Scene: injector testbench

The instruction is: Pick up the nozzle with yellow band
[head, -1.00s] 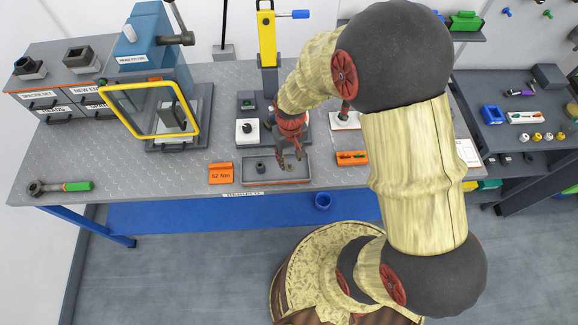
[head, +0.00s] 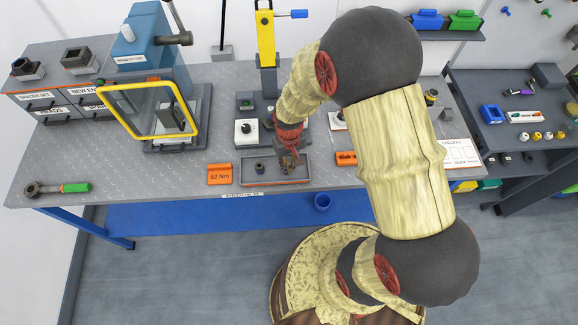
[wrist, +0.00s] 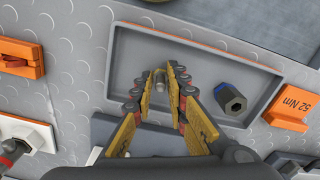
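My gripper (head: 288,168) points down over the grey tray (head: 308,170) at the bench's front edge.
An orange 52 Nm block (head: 219,174) sits left of the tray. A yellow-framed guard (head: 150,110) and a yellow press column (head: 265,35) stand behind. A wrench with a green handle (head: 60,188) lies far left.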

